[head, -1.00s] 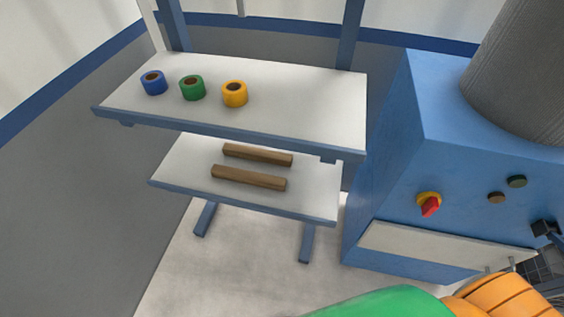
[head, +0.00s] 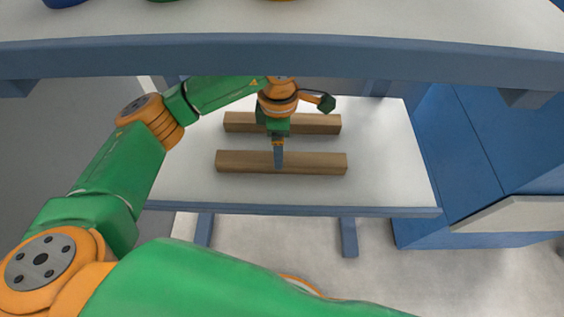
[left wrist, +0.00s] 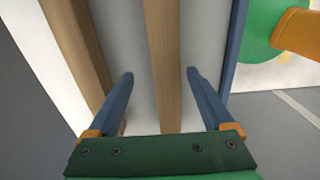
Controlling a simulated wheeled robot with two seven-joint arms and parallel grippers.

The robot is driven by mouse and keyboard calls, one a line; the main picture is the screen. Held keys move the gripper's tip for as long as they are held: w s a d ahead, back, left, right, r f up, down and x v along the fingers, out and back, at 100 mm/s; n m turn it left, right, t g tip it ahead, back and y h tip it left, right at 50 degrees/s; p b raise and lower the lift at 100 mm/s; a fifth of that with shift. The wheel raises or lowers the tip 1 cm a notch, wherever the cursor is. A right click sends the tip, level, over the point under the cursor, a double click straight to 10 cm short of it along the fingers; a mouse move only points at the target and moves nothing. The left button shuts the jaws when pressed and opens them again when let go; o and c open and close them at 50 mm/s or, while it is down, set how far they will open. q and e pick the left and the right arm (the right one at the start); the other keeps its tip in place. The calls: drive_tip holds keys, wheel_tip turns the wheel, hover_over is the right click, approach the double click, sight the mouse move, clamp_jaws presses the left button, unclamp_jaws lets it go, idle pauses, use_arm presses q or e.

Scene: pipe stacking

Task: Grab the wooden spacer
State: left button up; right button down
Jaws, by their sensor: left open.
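Two brown wooden spacers lie side by side on the lower shelf. The front wooden spacer (head: 318,163) is nearer me, and the rear wooden spacer (head: 320,123) lies behind it. My left gripper (head: 279,160) points down at the front spacer from above and hides a small part of its middle. In the left wrist view my left gripper (left wrist: 159,72) is open, with one finger on each side of the front spacer (left wrist: 165,55), and gaps show between fingers and wood. The rear spacer (left wrist: 75,45) lies outside the left finger. My right gripper is not in view.
The upper shelf (head: 300,52) spans the top of the head view, above the lower shelf (head: 390,185), with rolls partly cut off on it. A blue machine (head: 500,140) stands to the right. Bare shelf lies right of the spacers.

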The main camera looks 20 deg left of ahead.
use_arm(q)
drive_tip(key=f, duration=0.4)
drive_tip(key=shift+s+d+f+b, duration=0.35)
clamp_jaws()
drive_tip(key=shift+r, duration=0.2)
